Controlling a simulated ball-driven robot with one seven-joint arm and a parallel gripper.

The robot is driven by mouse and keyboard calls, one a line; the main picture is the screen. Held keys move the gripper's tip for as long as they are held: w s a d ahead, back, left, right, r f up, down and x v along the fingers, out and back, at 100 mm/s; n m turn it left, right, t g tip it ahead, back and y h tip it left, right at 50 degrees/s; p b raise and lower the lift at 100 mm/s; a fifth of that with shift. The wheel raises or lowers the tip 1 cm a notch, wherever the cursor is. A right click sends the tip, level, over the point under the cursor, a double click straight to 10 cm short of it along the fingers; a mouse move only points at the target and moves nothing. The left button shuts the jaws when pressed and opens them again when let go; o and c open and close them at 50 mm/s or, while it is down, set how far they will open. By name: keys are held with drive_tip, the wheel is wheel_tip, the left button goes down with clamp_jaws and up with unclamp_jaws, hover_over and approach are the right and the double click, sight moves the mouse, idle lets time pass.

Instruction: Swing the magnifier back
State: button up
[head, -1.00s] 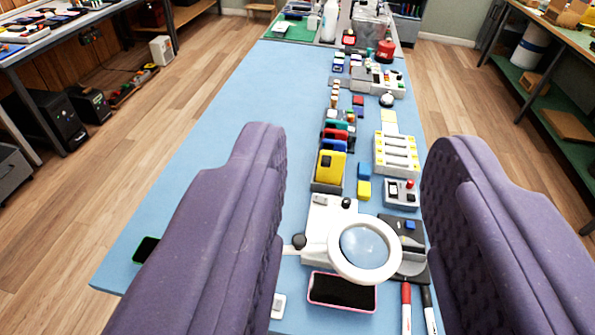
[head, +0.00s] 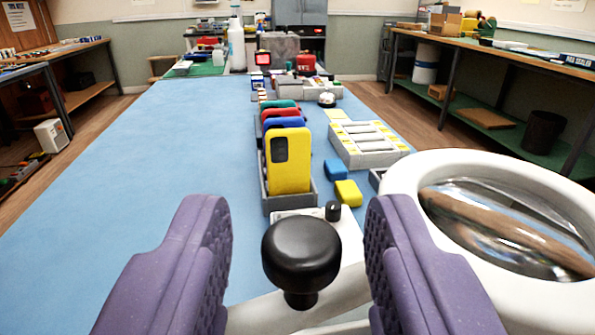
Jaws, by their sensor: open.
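The magnifier (head: 440,225) is a white ring with a clear lens, large at the lower right of the head view. Its black knob (head: 301,252) stands upright on the white arm (head: 262,312), low in the middle. My gripper (head: 297,245) is open, with one purple finger on each side of the knob. Gaps show between the knob and both fingers. The right finger overlaps the ring's left edge in the picture; I cannot tell whether they touch. The magnifier's pale base (head: 350,238) shows behind the knob, partly hidden.
A rack (head: 292,202) behind the knob holds phones in several colours, a yellow one (head: 290,160) in front. Yellow (head: 348,193) and blue (head: 335,169) blocks lie to its right, near a white slotted tray (head: 365,143). The blue table (head: 150,185) is clear on the left.

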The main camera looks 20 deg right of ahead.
drive_tip(key=shift+w+d, duration=0.35)
drive_tip(key=shift+w, duration=0.3)
drive_tip(key=shift+c, duration=0.3)
clamp_jaws()
drive_tip(key=shift+w+b, duration=0.1)
drive_tip(key=shift+b, duration=0.25)
